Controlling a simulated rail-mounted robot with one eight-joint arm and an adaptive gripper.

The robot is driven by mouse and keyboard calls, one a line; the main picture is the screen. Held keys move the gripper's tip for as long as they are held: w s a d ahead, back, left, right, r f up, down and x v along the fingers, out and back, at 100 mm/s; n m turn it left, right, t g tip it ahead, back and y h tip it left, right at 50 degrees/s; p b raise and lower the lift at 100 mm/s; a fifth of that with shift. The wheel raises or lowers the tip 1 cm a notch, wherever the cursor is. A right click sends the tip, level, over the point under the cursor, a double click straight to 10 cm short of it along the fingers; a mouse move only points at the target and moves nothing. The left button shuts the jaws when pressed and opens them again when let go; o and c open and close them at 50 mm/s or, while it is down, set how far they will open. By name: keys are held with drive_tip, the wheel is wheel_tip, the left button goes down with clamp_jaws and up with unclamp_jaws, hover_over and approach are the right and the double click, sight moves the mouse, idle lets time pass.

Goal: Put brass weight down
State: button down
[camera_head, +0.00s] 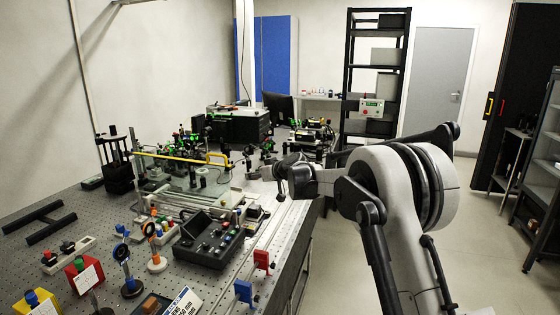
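I cannot make out the brass weight for certain in the head view. My gripper (280,184) is at the end of my arm, over the right edge of the optical bench (60,204). It is small and dark here, and its fingers point down and to the left. Whether they are apart or closed on something cannot be told. A small brown block (151,305) lies at the bottom edge of the picture, partly cut off.
A black control box (208,240) with buttons stands left of my gripper. Red (262,262) and blue (243,291) clamps sit at the bench's right edge. Optics mounts crowd the bench's back. Bare perforated surface shows at its left. Open floor (480,230) lies right.

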drive_tip(key=s+d+f+m+t+h, duration=0.15)
drive_tip(key=s+d, duration=0.45)
drive_tip(key=d, duration=0.6)
drive_tip(key=s+d+f+m+t+h, duration=0.1)
drive_tip(key=s+d+f+m+h, duration=0.1)
drive_tip(key=s+d, duration=0.95)
drive_tip(key=s+d+f+m+t+h, duration=0.1)
drive_tip(key=s+d+f+m+h, duration=0.15)
drive_tip(key=s+d, duration=0.9)
drive_tip(key=w+a+r+n+g+y, duration=0.1)
drive_tip(key=w+a+r+n+y, duration=0.1)
drive_tip(key=w+a, duration=0.85)
drive_tip(key=w+a+r+n+g+y, duration=0.1)
drive_tip(key=w+a+r+n+y, duration=0.1)
drive_tip(key=w+a, duration=0.85)
drive_tip(key=w+a+r+n+g+y, duration=0.1)
drive_tip(key=w+a, duration=0.3)
drive_tip(key=a, duration=0.7)
drive_tip(key=w+a+r+n+g+y, duration=0.1)
drive_tip(key=w+a, duration=0.4)
drive_tip(key=a, duration=0.7)
drive_tip(key=shift+w+a+r+n+g+y, duration=0.2)
drive_tip(key=shift+w+r+n+g+y, duration=0.15)
drive_tip(key=shift+r+n+y, duration=0.3)
drive_tip(key=shift+f, duration=0.1)
